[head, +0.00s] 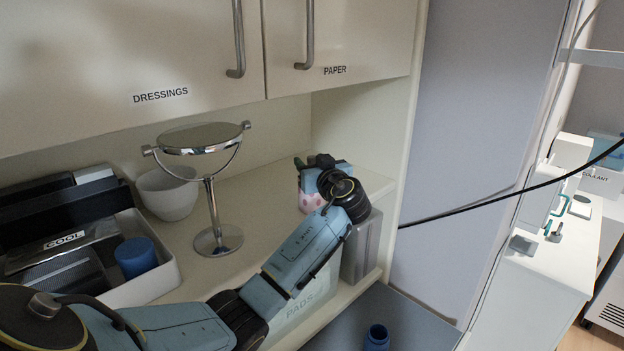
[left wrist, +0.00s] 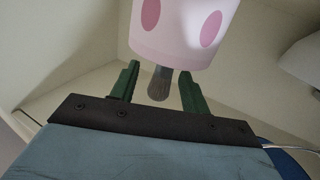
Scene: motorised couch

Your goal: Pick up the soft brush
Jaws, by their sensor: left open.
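My left gripper (head: 300,164) reaches over the counter at the far right of the shelf, just above a pink spotted cup (head: 311,201). In the left wrist view its two green fingers (left wrist: 157,84) are apart. The pink cup (left wrist: 185,35) with darker pink spots shows just beyond them. A dark grey, rounded piece (left wrist: 158,85) shows between the fingers, by the cup's edge; it may be part of the soft brush, but I cannot tell. No bristles are visible. My right gripper is in neither view.
A round mirror on a stand (head: 207,180), a white bowl (head: 168,192) and a tray (head: 160,280) with a blue cup (head: 136,257) stand left of my arm. Cupboards (head: 130,60) hang above. A grey box (head: 361,245) and a PADS box (head: 310,298) stand near the arm.

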